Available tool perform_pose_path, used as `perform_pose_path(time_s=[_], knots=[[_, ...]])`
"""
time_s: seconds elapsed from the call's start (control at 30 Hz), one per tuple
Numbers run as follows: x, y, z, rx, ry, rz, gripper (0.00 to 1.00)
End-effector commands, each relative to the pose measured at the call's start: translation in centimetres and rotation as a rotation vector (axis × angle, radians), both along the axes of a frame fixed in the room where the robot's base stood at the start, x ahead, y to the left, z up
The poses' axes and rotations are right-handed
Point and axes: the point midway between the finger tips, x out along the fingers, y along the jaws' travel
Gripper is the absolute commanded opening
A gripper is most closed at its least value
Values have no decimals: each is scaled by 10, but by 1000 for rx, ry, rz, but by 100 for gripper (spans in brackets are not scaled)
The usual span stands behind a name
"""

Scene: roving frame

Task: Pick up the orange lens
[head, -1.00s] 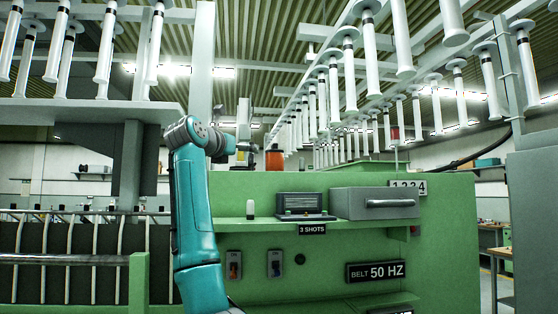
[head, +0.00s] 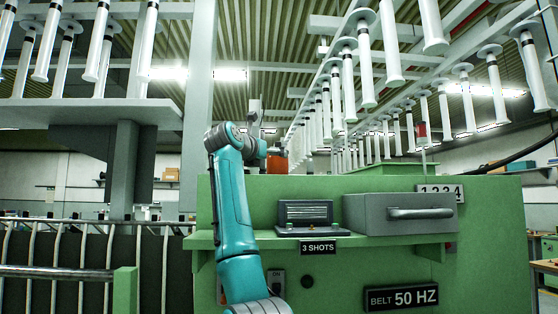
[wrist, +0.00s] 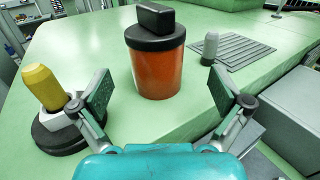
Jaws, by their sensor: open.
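The orange lens is an upright orange cylinder (wrist: 158,75) with a black collar and a black block on top. It stands on the green bench top in the wrist view. In the head view a small part of its orange side (head: 277,164) shows beyond my arm. My gripper (wrist: 160,92) is open, with one dark pad on each side of the lens in the picture. The lens lies beyond the gripper body, and I see no pad touching it. In the head view the gripper (head: 279,152) is small and partly hidden at the arm's end.
A yellow-topped piece on a dark round base (wrist: 43,88) stands close by the left finger. A grey drawer box (head: 398,214) sits on the bench front's shelf.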

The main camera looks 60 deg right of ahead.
Motion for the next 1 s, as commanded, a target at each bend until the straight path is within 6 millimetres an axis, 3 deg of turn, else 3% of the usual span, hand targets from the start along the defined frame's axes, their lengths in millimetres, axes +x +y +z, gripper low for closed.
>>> perform_pose_path(time_s=[0.7, 1.0], knots=[[15, -62, 6, 0, 0, 1, 100], [16, -66, 5, -1, 0, 1, 100]])
